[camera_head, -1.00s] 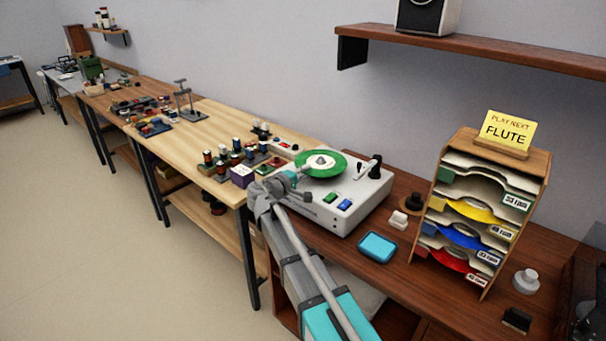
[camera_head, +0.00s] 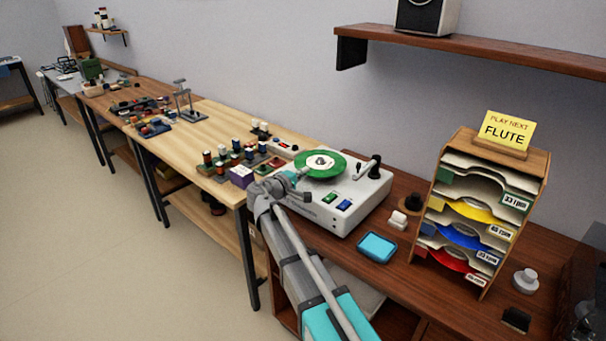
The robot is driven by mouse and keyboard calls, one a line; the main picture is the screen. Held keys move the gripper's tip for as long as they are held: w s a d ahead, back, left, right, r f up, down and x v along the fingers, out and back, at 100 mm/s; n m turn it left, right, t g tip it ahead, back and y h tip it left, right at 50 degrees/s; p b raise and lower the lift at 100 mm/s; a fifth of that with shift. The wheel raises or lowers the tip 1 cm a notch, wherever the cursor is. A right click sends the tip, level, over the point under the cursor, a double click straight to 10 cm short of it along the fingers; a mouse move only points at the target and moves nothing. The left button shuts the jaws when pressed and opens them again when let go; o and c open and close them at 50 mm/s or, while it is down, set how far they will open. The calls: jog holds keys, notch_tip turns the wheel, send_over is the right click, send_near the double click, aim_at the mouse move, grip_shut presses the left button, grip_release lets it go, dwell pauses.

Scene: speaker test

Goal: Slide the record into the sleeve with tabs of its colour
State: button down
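A green record (camera_head: 336,171) with a pale label lies flat on the white turntable (camera_head: 318,206). My gripper (camera_head: 295,182) is at the turntable's left side, close to the record's near left edge. Its fingers are small and partly hidden by my own arm, so I cannot tell whether they touch the record or how far apart they are. The wooden sleeve rack (camera_head: 431,205) stands to the right, with sleeves stacked one above another. The top sleeve has green tabs (camera_head: 446,175); below it come yellow tabs (camera_head: 437,203), blue tabs (camera_head: 429,229) and red tabs (camera_head: 421,251).
A yellow card (camera_head: 508,131) reading "PLAY NEXT FLUTE" stands on the rack. A shelf (camera_head: 470,46) hangs above. Several small parts crowd the bench at left.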

jog(key=shift+r+p, duration=0.35)
jog(key=shift+p, duration=0.05)
jog(key=shift+r+p, duration=1.1)
jog(key=shift+r, duration=0.1)
jog(key=shift+a, duration=0.1)
dwell(0.4)
jog(key=r+p+v, duration=0.2)
jog(key=p+v, duration=0.1)
jog(key=v, duration=0.7)
jog(key=shift+r, duration=0.15)
dwell(0.5)
dwell(0.7)
